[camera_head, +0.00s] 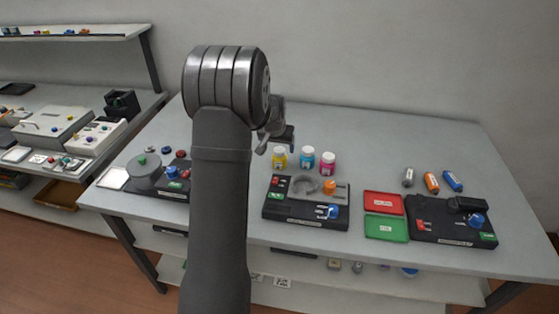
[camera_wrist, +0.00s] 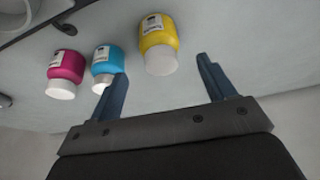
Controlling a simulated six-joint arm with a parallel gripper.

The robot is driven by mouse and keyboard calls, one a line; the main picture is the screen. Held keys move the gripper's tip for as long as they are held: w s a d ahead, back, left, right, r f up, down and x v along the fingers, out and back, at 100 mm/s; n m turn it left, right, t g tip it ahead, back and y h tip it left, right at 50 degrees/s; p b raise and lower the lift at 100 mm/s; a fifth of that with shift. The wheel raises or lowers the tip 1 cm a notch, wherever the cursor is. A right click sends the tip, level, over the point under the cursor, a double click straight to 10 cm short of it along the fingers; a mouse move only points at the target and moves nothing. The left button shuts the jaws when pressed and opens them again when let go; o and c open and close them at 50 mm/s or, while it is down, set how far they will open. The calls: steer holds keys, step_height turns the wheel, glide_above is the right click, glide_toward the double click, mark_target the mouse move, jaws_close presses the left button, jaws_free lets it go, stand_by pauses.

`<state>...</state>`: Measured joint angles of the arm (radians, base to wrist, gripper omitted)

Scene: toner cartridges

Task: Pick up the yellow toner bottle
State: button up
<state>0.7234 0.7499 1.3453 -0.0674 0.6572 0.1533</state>
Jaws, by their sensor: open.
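The yellow toner bottle (camera_head: 279,158) stands upright on the grey table, leftmost in a row with a cyan bottle (camera_head: 307,157) and a magenta bottle (camera_head: 327,163). My gripper (camera_head: 276,142) is just above and behind the yellow bottle in the head view. In the wrist view my gripper (camera_wrist: 160,85) is open and empty. There the yellow bottle (camera_wrist: 158,38) with its white cap lies beyond the fingertips, between their lines. The cyan bottle (camera_wrist: 107,62) is close to the left finger, and the magenta bottle (camera_wrist: 66,70) is farther left.
A black device with a grey ring (camera_head: 305,186) sits in front of the bottles. A red tray (camera_head: 383,203) and a green tray (camera_head: 386,227) lie to its right, beside another black device (camera_head: 450,228). The table behind the bottles is clear.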

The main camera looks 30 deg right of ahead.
mark_target(279, 150)
steer(key=shift+x, duration=3.35)
steer(key=shift+w, duration=0.1)
steer(key=shift+r, duration=0.1)
steer(key=c, duration=1.1)
steer(key=shift+r, duration=0.1)
